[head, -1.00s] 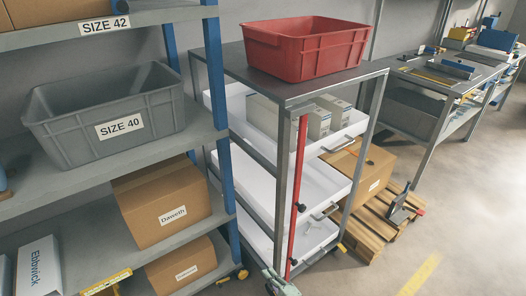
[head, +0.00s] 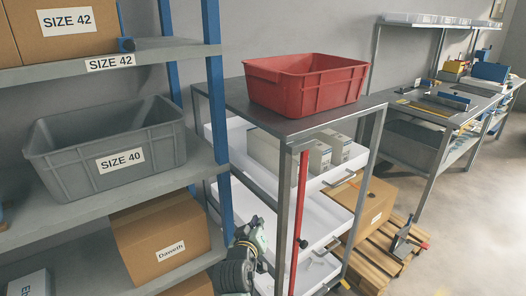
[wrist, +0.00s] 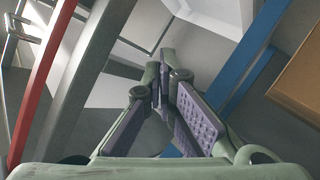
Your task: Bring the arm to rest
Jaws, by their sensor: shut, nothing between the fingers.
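My gripper (wrist: 165,85) shows in the wrist view with its two purple-padded fingers converging at the tips. It is shut and empty. In the head view my arm (head: 238,272) shows at the bottom centre, between the blue shelf post (head: 225,190) and the drawer cart (head: 284,160). Its lower part is cut off by the picture edge. In the wrist view a blue post (wrist: 240,65) stands to the right of the fingers and a red post (wrist: 38,85) to the left.
A red bin (head: 305,85) stands on the cart top. A grey SIZE 40 bin (head: 75,160) and a cardboard box (head: 160,235) sit on the left shelves. A pallet (head: 385,262) with a box lies behind the cart. Floor at the right is open.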

